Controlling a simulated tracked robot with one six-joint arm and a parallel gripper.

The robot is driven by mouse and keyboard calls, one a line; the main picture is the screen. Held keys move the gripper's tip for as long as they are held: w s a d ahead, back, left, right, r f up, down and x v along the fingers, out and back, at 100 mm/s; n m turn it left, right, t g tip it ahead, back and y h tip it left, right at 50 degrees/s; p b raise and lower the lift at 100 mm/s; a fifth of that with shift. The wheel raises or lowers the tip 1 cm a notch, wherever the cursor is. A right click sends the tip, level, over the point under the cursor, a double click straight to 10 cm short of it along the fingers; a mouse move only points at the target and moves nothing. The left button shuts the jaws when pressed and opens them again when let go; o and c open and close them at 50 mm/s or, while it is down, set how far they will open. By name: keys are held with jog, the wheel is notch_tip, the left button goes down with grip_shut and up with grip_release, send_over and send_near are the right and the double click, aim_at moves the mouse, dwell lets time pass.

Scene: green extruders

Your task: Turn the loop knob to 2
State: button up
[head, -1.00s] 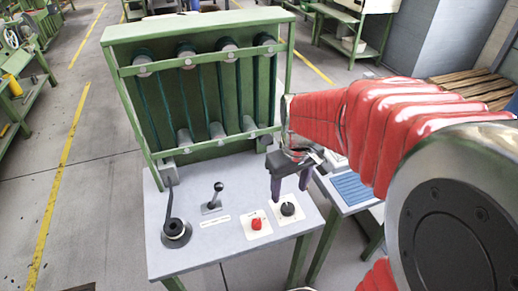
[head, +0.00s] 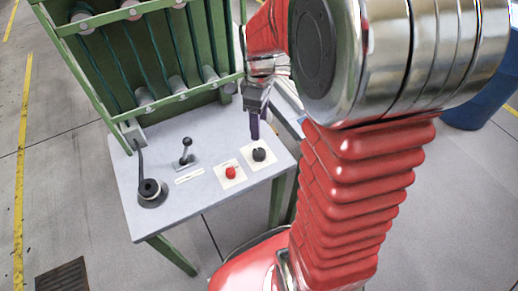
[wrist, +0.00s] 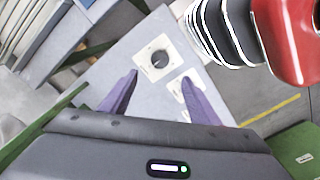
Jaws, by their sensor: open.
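The loop knob is most likely the black round knob (head: 259,154) on a white square plate at the right end of the grey table top (head: 207,140). In the wrist view the knob (wrist: 160,59) sits on its plate just beyond the fingertips, roughly centred between them. My gripper (head: 255,136) hangs over the table with its purple fingers pointing down, close to the knob's far side. In the wrist view my gripper (wrist: 160,78) is open and empty, its two fingers spread apart. Markings around the knob are too small to read.
A red button (head: 230,172) on a white plate is just left of the knob. A black lever (head: 187,153) and a round dark base (head: 151,191) with a lever stand further left. A green frame (head: 75,45) with rods rises at the table's back.

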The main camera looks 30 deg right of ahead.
aim_at(259, 152)
jog(key=shift+f, duration=0.15)
notch_tip(259, 152, down, 14)
jog(key=shift+r, duration=0.2)
dwell(0.6)
jog(key=shift+c, duration=0.7)
jog(key=c, duration=0.9)
